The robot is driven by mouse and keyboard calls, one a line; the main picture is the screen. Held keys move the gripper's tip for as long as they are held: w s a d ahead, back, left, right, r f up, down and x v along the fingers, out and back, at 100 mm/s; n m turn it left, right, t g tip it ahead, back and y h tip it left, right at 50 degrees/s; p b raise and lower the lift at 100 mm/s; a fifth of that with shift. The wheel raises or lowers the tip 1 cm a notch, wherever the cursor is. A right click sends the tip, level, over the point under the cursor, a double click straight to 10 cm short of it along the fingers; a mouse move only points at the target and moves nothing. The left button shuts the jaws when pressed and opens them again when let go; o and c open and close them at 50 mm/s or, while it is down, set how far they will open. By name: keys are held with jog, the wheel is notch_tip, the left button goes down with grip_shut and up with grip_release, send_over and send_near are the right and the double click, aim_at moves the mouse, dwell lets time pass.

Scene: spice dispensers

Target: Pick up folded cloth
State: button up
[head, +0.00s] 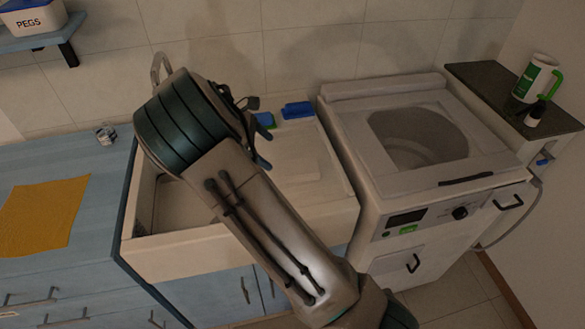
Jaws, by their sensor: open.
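An orange-yellow cloth (42,215) lies flat on the blue counter at the left. Its layers cannot be made out, so I cannot tell how it is folded. My gripper (258,135) is over the sink area, well to the right of the cloth and apart from it. It is largely hidden behind my wrist; only dark finger parts show at its right side. The jaws are open, and I see nothing held between them.
The pale sink (335,190) lies beneath my arm, with blue sponges (297,110) at its back edge. A small glass jar (105,134) stands on the counter (45,160) behind the cloth. A white washing machine (345,130) stands right. A shelf (40,40) overhangs the left.

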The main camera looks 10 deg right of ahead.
jog(key=w+a+n+h, duration=0.1)
jog(key=a, duration=0.1)
jog(key=p, duration=0.2)
send_near(292, 167)
jog(key=shift+n+t, duration=0.3)
jog(key=x, duration=0.5)
jog(key=shift+s+a+f, duration=0.1)
jog(key=shift+s+a, duration=0.05)
jog(key=shift+p+x, duration=0.8)
jog(key=shift+x, duration=1.8)
jog(key=shift+s, duration=0.1)
jog(key=shift+c, duration=0.3)
jog(key=c, duration=1)
